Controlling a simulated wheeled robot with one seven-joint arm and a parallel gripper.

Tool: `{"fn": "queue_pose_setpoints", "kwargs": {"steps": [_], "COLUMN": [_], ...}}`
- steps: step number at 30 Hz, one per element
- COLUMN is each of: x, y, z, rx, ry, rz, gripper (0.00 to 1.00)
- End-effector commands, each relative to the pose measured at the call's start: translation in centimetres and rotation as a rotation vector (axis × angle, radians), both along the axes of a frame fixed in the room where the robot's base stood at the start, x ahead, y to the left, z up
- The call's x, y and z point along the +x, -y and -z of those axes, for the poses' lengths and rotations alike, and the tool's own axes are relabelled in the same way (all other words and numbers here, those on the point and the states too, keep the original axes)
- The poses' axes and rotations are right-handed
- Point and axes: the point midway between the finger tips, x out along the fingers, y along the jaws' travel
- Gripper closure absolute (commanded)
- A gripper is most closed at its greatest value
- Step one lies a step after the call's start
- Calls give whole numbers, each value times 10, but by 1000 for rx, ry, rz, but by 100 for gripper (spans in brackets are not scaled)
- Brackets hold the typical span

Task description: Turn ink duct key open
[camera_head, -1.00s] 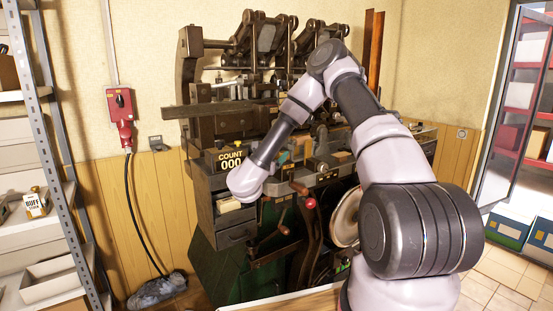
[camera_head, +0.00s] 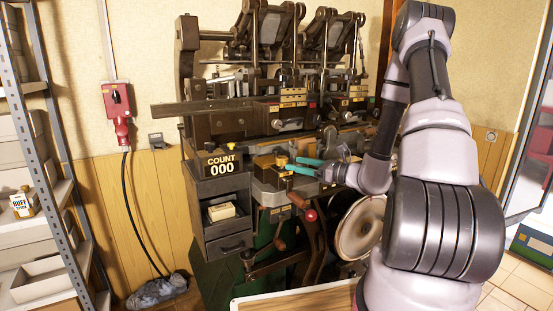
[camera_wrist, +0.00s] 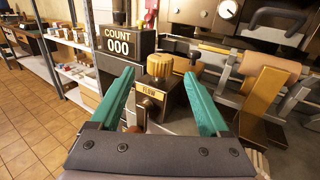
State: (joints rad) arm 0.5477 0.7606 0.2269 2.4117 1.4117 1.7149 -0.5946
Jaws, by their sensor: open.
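A dark box (camera_wrist: 171,108) with a FLOW plate (camera_wrist: 150,92) stands on the press in the wrist view. A ribbed brass knob (camera_wrist: 159,64) sits on top of it, and a small metal lever (camera_wrist: 141,115) shows at its front. No label names the ink duct key, so I cannot tell for sure which part it is. My gripper (camera_wrist: 160,77) is open, with one teal finger on each side of the box and knob as seen from the wrist. Contact is not visible. In the head view, my gripper (camera_head: 291,165) points left at the press front, right of the counter.
The counter box (camera_head: 219,163) reading COUNT 000 is left of the gripper. A wooden roller and metal brackets (camera_wrist: 262,92) crowd the right side in the wrist view. A red-knobbed lever (camera_head: 311,215) and round disc (camera_head: 360,228) lie below. Shelving (camera_head: 50,130) stands at left.

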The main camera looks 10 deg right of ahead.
Motion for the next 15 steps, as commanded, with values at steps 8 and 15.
{"fn": "queue_pose_setpoints", "kwargs": {"steps": [8, 15], "x": [36, 59], "y": [-41, -65], "z": [-1, -1], "rx": [1, 1], "ry": [3, 4], "rz": [-3, 0], "gripper": [20, 20]}}
